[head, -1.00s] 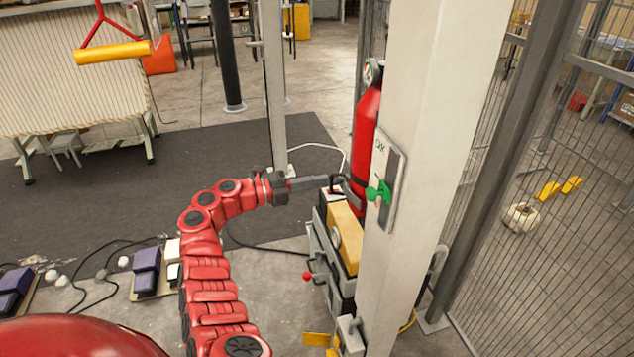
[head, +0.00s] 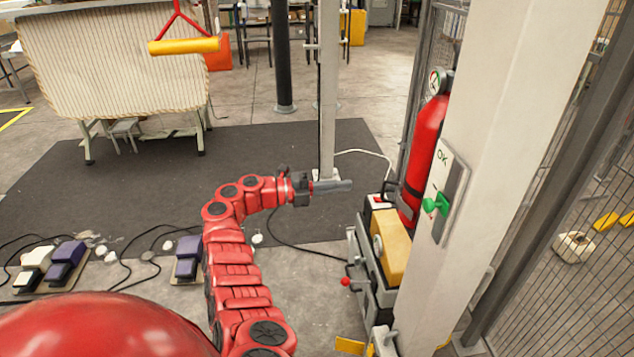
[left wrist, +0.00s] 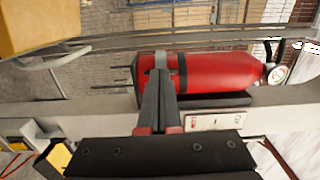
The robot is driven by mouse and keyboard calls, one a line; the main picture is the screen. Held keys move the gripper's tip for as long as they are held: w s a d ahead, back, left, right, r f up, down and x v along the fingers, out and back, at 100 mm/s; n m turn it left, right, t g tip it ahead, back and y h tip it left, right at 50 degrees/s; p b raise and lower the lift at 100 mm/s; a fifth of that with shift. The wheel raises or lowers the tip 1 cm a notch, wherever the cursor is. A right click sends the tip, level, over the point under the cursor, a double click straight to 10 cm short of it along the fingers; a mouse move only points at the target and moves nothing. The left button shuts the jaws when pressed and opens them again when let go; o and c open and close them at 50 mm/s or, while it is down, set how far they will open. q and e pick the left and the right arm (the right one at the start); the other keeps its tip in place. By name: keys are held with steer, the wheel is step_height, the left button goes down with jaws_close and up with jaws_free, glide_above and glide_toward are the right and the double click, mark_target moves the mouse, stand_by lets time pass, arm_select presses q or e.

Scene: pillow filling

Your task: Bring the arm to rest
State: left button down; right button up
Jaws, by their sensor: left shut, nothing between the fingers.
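My left arm, red and jointed, reaches up and then right in the head view. Its gripper (head: 332,187) is shut and empty, with its fingers pointing right toward the machine beside the white post. It is apart from everything around it, over the dark mat. In the left wrist view the closed fingers (left wrist: 158,100) show from behind, in line with the red fire extinguisher (left wrist: 215,73). My right gripper is in neither view.
Pedals (head: 66,262) and cables lie at lower left. A yellow handle (head: 184,46) hangs at upper left.

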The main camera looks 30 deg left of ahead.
arm_select(q)
steer(key=a+b, duration=0.2)
steer(key=a, duration=0.4)
steer(key=shift+s, duration=0.45)
